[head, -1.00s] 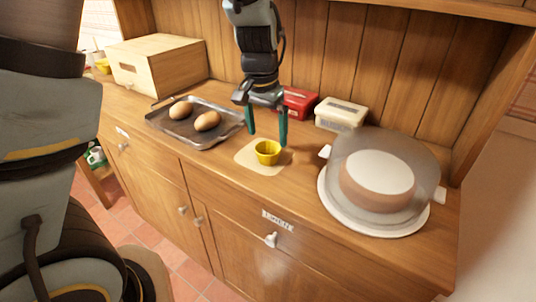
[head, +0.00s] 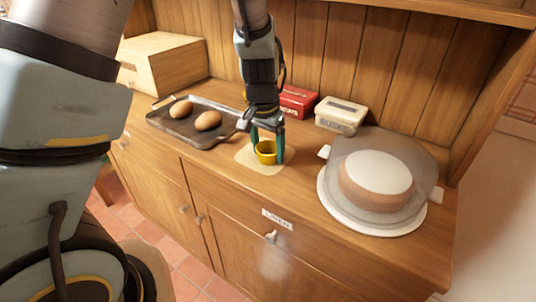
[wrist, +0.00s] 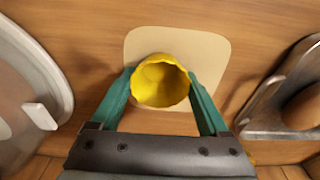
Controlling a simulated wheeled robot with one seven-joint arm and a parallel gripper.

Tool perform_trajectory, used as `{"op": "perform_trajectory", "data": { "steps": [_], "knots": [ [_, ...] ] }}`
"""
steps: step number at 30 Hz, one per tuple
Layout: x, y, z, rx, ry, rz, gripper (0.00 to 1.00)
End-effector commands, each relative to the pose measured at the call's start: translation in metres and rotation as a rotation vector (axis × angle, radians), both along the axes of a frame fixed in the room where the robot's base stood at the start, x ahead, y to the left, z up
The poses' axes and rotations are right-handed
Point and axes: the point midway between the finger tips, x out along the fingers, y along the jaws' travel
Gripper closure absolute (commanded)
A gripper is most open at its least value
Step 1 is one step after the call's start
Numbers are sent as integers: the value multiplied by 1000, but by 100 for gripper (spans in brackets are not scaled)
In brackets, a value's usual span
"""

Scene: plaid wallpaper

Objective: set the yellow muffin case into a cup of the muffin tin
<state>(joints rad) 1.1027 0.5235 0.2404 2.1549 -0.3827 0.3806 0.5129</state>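The yellow muffin case (head: 266,148) stands upright and empty on a pale square mat (head: 247,157) on the wooden counter. In the wrist view the case (wrist: 160,82) shows its open mouth and scalloped rim. My gripper (head: 268,154) is lowered over it, with one green finger on either side of the case. The fingers (wrist: 161,78) are spread about the case's width, close to its sides; firm contact is not clear. No muffin tin with cups can be made out in either view.
A dark metal tray (head: 180,133) with two brown egg-shaped things lies left of the mat. A wooden box (head: 165,65) stands behind it. A red tin (head: 297,102) and a cream tin (head: 340,115) stand at the back. A covered cake (head: 376,180) is on the right.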

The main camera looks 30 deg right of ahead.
Motion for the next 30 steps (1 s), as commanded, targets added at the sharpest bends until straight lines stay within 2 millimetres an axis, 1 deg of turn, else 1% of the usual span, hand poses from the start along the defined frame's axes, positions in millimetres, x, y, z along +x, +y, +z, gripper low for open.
{"op": "perform_trajectory", "data": {
  "steps": [1, 2, 16, 17, 20, 23, 26, 30],
  "knots": [
    [0, 0, 0, 0, 0, 0, 28],
    [0, 0, 0, 0, 0, 0, 31],
    [0, 0, 0, 0, 0, 0, 84],
    [0, 0, 0, 0, 0, 0, 86],
    [0, 0, 1, 0, 0, 0, 86],
    [0, -1, 5, -2, -1, -1, 86],
    [0, -1, 18, -4, -3, -1, 86],
    [0, -2, 46, -6, -4, -2, 86]
  ]
}}
